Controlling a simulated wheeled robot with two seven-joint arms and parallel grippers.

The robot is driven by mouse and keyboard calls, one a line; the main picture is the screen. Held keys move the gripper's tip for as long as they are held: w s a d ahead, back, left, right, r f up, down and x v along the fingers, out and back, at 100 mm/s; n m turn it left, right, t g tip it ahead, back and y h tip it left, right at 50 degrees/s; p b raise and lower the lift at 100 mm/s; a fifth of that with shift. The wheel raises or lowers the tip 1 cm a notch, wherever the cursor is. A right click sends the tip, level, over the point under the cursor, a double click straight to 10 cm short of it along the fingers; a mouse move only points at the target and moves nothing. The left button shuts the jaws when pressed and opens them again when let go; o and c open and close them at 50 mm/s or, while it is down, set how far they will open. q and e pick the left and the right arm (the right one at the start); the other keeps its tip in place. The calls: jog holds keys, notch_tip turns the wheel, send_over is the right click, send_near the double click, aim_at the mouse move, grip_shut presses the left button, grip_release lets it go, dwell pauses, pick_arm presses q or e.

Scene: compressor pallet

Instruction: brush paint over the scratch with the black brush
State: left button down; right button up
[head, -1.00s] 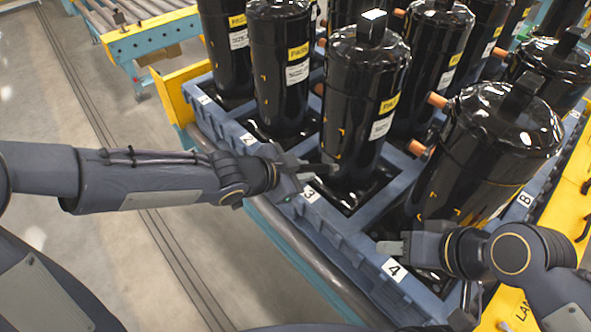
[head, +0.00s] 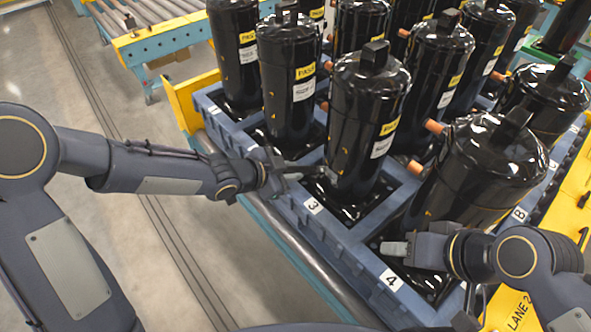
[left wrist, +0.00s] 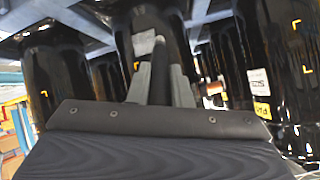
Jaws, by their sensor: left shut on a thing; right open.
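My left gripper (head: 284,172) is shut on the black brush, beside the lower front of the black compressor (head: 368,115) behind label 3. In the left wrist view, the dark brush handle (left wrist: 159,72) stands between the two grey fingers. The brush tip is too small and dark in the head view to tell whether it touches the compressor. Small yellow corner marks show on this compressor's side. I cannot make out the scratch itself. My right gripper (head: 396,248) is open and empty near label 4, low in front of the front right compressor (head: 480,170).
Several black compressors stand in a blue pallet (head: 345,262) with numbered slots. Copper stubs (head: 434,127) stick out of some. A yellow rail (head: 540,270) runs along the right. A roller conveyor (head: 175,38) stands at the back left. The floor at the left is clear.

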pick_arm(q)
jog(key=shift+w+a, duration=0.15)
jog(key=shift+w, duration=0.05)
jog(key=s+a+p, duration=0.1)
jog(key=s+a, duration=0.2)
jog(key=a, duration=0.2)
jog(key=shift+s+p, duration=0.35)
jog(key=shift+p, duration=0.05)
dwell(0.4)
